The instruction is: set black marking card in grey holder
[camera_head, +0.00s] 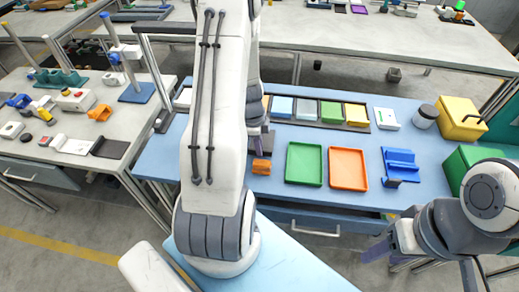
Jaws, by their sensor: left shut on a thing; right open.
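My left arm crosses the middle of the view and reaches over the blue table. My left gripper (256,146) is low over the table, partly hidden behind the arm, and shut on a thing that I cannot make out. A dark grey flat piece (269,143) shows right beside it; I cannot tell whether this is the grey holder. The black marking card cannot be clearly made out. My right gripper (376,249) is open and empty, in front of the table's edge at the lower right, well away from the left one.
An orange block (261,167) sits just in front of the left gripper. A green tray (304,183), an orange tray (348,189) and a blue stand (401,182) lie to the right. A black rack (316,124) with coloured tiles is behind. Yellow (459,133) and green boxes (453,172) stand far right.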

